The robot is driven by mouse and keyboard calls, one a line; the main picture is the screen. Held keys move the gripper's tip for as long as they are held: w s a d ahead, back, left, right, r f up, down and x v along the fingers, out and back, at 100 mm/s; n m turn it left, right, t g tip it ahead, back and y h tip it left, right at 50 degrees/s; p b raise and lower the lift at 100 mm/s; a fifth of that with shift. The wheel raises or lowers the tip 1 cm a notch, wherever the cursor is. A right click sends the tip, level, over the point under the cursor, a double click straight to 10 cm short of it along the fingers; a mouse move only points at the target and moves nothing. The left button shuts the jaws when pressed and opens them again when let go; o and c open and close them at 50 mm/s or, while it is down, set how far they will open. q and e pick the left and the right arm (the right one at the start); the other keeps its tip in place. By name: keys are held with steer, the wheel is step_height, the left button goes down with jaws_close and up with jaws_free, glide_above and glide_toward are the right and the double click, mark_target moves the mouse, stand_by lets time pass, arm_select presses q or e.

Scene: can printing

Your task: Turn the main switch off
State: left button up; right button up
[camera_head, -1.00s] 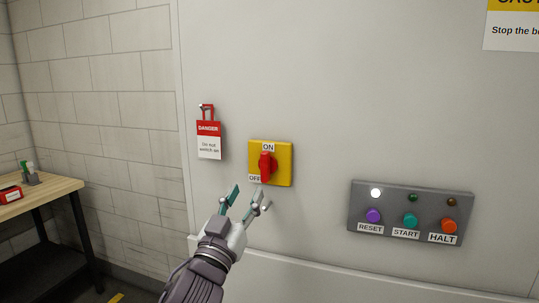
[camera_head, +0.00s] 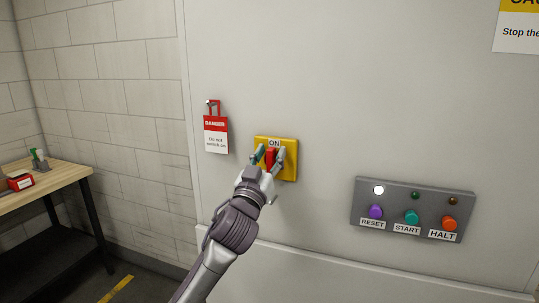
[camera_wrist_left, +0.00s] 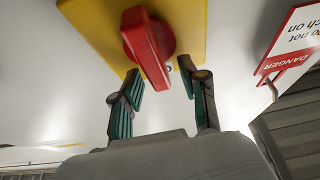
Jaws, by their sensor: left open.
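The main switch is a red rotary handle (camera_head: 270,157) on a yellow plate (camera_head: 290,168) on the grey cabinet wall. Its ON label (camera_head: 274,143) shows above the handle; the OFF label is hidden behind my gripper. My left gripper (camera_head: 269,156) is open at the switch, with one finger on each side of the handle. In the left wrist view the red handle (camera_wrist_left: 148,48) points down between the open fingertips (camera_wrist_left: 160,75), with gaps visible at both sides. The handle appears upright, at ON. My right gripper is not in view.
A red and white danger tag (camera_head: 215,134) hangs on a hook left of the switch. A grey button panel (camera_head: 463,205) with RESET, START and HALT is at the lower right, its white lamp lit. A wooden bench (camera_head: 62,178) stands at the left.

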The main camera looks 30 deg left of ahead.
arm_select(q)
jaws_close()
